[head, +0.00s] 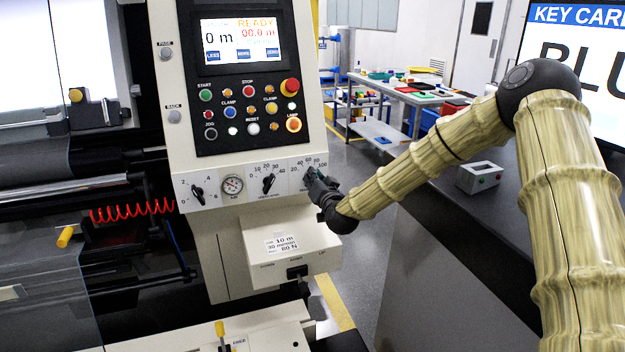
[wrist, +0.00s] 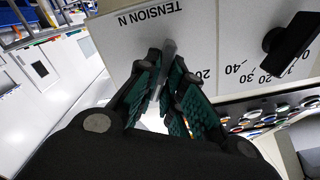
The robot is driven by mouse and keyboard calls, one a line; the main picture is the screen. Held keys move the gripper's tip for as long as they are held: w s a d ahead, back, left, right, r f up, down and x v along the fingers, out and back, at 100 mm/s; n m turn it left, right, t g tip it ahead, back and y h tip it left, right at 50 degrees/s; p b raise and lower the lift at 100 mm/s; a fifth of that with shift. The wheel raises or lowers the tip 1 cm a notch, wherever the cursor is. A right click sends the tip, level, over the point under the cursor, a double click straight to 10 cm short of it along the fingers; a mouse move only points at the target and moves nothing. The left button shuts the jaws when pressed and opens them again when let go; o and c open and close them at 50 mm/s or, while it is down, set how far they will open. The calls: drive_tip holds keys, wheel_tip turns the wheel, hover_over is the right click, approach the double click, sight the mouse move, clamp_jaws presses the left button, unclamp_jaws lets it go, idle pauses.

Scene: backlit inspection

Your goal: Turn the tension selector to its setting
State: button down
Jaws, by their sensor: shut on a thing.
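The tension selector is the rightmost dial on the white lower strip of the machine's panel. In the head view its scale (head: 308,163) runs from 20 to 100, and my gripper (head: 312,177) covers most of the knob. In the wrist view the selector's grey knob (wrist: 168,48) stands between the green-padded fingers of my gripper (wrist: 166,75), below the printed "TENSION N". The fingers are shut on it. Which number the knob points to cannot be told. A job card (head: 282,243) below reads 10 m, 30 m/min and 80 N.
A second black knob (head: 269,183), a gauge (head: 232,185) and a third knob (head: 197,194) sit to the left on the same strip. The screen (head: 241,41) and several buttons are above. A cream box (head: 290,255) juts out below. A small grey box (head: 480,177) stands to the right.

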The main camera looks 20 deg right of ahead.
drive_tip(key=c, duration=1.5)
unclamp_jaws()
drive_tip(key=shift+d, duration=0.15)
drive_tip(key=shift+c, duration=0.2)
drive_tip(key=s, duration=1.2)
drive_tip(key=shift+d, duration=0.15)
drive_tip(key=s+a+f+n+g, duration=0.1)
drive_tip(key=s+a+f+g, duration=0.2)
drive_tip(key=s+f, duration=0.55)
drive_tip(key=s+a+f+n+g+y, duration=0.1)
drive_tip(key=s+a+f+g, duration=0.3)
drive_tip(key=f, duration=0.8)
drive_tip(key=s+a+f+n+g, duration=0.1)
drive_tip(key=s+f+g, duration=0.1)
drive_tip(key=s+f, duration=0.7)
drive_tip(key=s+d+f+g, duration=0.1)
drive_tip(key=s+f+g, duration=0.2)
drive_tip(key=s, duration=0.7)
drive_tip(key=s+f+n+g+h+p, duration=0.1)
drive_tip(key=s+f+g, duration=0.2)
drive_tip(key=s, duration=0.7)
drive_tip(key=s+d+f+n+g, duration=0.1)
drive_tip(key=s+f+g, duration=0.2)
drive_tip(key=s+f, duration=0.3)
drive_tip(key=s, duration=0.4)
drive_tip(key=shift+d+f+h, duration=0.3)
drive_tip(key=shift+f, duration=0.05)
